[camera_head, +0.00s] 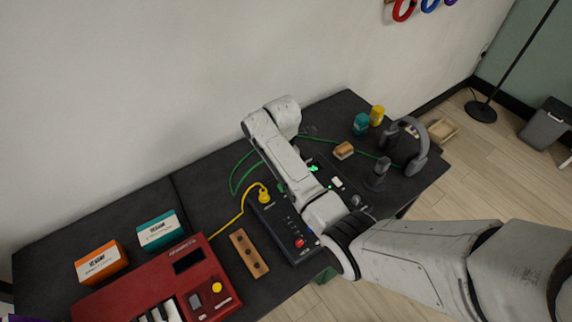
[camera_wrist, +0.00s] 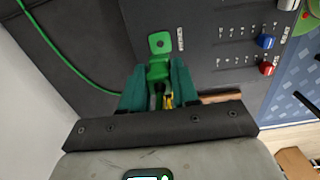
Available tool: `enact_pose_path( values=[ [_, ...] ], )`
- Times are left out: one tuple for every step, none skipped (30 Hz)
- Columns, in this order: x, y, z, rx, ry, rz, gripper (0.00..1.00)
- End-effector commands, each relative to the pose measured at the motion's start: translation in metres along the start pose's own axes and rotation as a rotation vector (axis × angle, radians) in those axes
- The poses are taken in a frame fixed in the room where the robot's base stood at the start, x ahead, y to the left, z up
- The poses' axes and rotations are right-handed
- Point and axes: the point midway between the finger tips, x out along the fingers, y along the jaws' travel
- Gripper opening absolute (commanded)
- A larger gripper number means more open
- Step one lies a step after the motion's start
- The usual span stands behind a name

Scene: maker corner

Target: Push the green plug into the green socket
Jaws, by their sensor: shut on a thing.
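In the wrist view, my gripper (camera_wrist: 160,92) has its teal fingers closed around the green plug (camera_wrist: 158,71). The plug's front end shows just beyond the fingertips. The green socket (camera_wrist: 159,42), a green square with a dark hole, lies on the dark panel (camera_wrist: 205,55) just above the plug in the picture. The plug overlaps or nearly meets the socket's lower edge; I cannot tell whether they touch. In the head view, my arm hides most of my gripper and the socket.
A green cable (camera_head: 236,168) curves over the dark table. A yellow plug (camera_head: 264,197) with its cable sits on the panel's left end. A red keyboard (camera_head: 190,275), a wooden strip (camera_head: 249,254) and headphones (camera_head: 418,157) stand around. Knobs (camera_wrist: 266,41) stick up from the panel.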

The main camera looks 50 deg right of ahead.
Motion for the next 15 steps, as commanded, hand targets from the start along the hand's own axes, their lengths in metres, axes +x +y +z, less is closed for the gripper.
enact_pose_path(
  values=[
    [0.0, 0.0, 0.0, 0.0, 0.0, 0.0, 0.0],
    [0.0, 0.0, 0.0, 0.0, 0.0, 0.0, 0.0],
    [0.001, 0.0, 0.0, 0.0, 0.0, 0.0, 0.0],
    [0.001, 0.0, 0.0, 0.0, 0.0, 0.0, 0.0],
    [0.002, 0.0, 0.0, 0.0, 0.0, 0.0, 0.0],
    [0.003, 0.0, 0.0, 0.0, 0.0, -0.001, 0.0],
    [0.004, 0.0, 0.0, 0.0, 0.0, -0.001, 0.0],
    [0.005, 0.0, 0.0, 0.0, 0.0, -0.001, 0.0],
    [0.007, -0.001, 0.0, 0.0, 0.0, -0.002, 0.0],
    [0.009, -0.001, 0.0, 0.0, 0.0, -0.002, 0.0],
    [0.011, -0.001, 0.0, 0.0, 0.0, -0.002, 0.0],
    [0.013, -0.001, 0.0, 0.0, 0.0, -0.002, 0.0],
    [0.016, -0.001, 0.0, 0.0, 0.0, -0.002, 0.0],
    [0.018, -0.001, 0.0, -0.001, 0.0, -0.001, 0.0],
    [0.021, -0.001, 0.0, -0.001, 0.0, -0.001, 0.0]
  ],
)
